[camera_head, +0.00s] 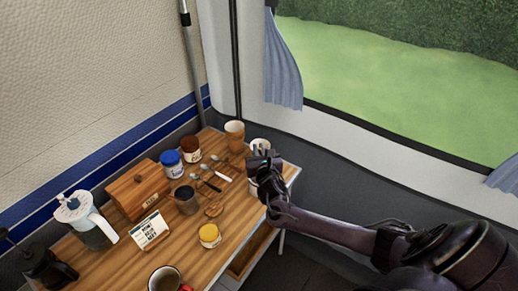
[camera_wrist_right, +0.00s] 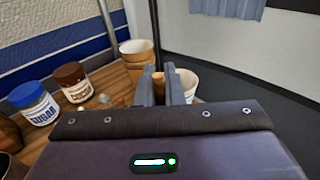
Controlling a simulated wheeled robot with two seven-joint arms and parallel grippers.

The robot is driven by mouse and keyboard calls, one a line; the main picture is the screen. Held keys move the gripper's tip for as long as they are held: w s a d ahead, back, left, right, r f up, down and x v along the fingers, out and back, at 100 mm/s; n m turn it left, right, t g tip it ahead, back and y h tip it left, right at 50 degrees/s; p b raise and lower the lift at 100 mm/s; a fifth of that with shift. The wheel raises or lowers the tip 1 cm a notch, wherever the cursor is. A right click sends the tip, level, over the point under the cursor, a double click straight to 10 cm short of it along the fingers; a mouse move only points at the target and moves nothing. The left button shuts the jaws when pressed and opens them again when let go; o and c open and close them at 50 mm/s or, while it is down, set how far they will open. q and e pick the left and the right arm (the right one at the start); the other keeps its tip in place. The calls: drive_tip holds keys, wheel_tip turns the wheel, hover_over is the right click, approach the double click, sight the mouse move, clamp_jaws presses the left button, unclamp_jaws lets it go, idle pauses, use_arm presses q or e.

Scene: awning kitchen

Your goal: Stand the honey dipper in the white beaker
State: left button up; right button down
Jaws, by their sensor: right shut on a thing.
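The white beaker (camera_head: 260,143) stands at the far right corner of the table, partly hidden behind my right gripper (camera_head: 262,160). In the right wrist view the white beaker (camera_wrist_right: 190,84) shows just right of the fingers. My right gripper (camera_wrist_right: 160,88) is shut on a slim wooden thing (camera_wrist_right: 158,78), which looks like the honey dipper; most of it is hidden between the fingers. The gripper is above the table, near the beaker; I cannot tell whether the dipper is over its mouth. My left gripper is not in view.
A tan cup (camera_head: 234,132) stands left of the beaker. A blue-lidded jar (camera_head: 171,163), a brown-lidded jar (camera_head: 190,148), several spoons, a dark glass (camera_head: 186,200), a yellow-lidded jar (camera_head: 209,235) and a wooden box (camera_head: 137,190) occupy the table (camera_head: 185,245). A pale vessel (camera_head: 252,188) shows below the gripper.

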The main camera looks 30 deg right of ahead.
drive_tip(key=shift+f, duration=0.4)
drive_tip(key=c, duration=1.5)
unclamp_jaws()
drive_tip(key=shift+o, duration=0.2)
drive_tip(key=b+v, duration=0.1)
drive_tip(key=v, duration=0.6)
drive_tip(key=shift+s+a, duration=0.2)
drive_tip(key=shift+s, duration=0.15)
